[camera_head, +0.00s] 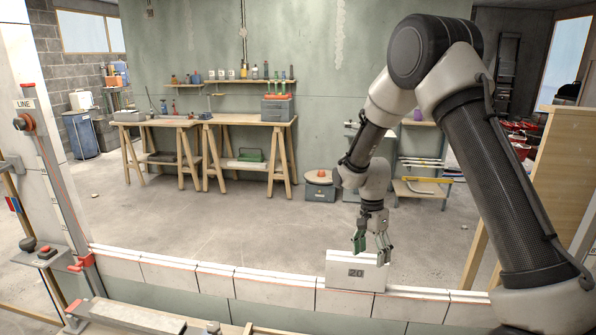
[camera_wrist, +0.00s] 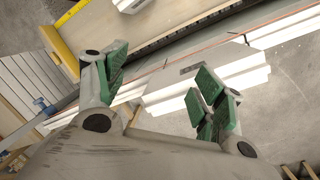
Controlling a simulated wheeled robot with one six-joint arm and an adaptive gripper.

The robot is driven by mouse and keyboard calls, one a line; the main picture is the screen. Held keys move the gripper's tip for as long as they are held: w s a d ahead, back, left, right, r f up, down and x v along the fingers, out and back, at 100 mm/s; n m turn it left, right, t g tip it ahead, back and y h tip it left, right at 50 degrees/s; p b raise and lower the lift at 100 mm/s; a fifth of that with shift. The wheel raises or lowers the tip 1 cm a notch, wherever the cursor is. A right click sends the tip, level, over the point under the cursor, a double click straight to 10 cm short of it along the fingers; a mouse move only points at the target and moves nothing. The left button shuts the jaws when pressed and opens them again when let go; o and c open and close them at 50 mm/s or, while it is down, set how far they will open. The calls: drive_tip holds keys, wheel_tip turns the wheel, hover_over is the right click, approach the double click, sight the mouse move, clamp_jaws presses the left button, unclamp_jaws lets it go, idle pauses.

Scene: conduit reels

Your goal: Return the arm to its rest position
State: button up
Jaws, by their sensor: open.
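My gripper (camera_head: 371,253) points down on my bent arm, with its two green-padded fingers apart. It is just above the top of a pale block (camera_head: 356,278) marked "20", which stands upright on the row of low wall blocks. In the wrist view my gripper (camera_wrist: 163,80) is open, and nothing is held between its pads. A white block (camera_wrist: 165,97) with a small grey label shows beyond and between the fingers. I cannot tell whether a fingertip touches the block.
The low block wall (camera_head: 210,280) with a red line runs across the front. A red-handled post (camera_head: 52,170) marked "LINE" stands at the left, and a wooden panel (camera_head: 560,170) at the right. Workbenches (camera_head: 160,123) stand far back. The floor between is mostly clear.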

drive_tip(key=s+d+r+n+t, duration=0.2)
drive_tip(key=s+d+r+n, duration=0.1)
drive_tip(key=s+r, duration=0.6)
drive_tip(key=s+d+r+n+t, duration=0.2)
drive_tip(key=s+d+r+n, duration=0.2)
drive_tip(key=s+r, duration=0.5)
drive_tip(key=s+d+r+n+t, duration=0.2)
drive_tip(key=s+d+r+n, duration=0.2)
drive_tip(key=s+r, duration=0.6)
drive_tip(key=shift+d+r+y, duration=0.15)
drive_tip(key=shift+d+y, duration=0.15)
drive_tip(key=shift+d, duration=0.55)
drive_tip(key=shift+s+d+r, duration=0.2)
drive_tip(key=shift+r, duration=0.1)
drive_tip(key=shift+c, duration=0.3)
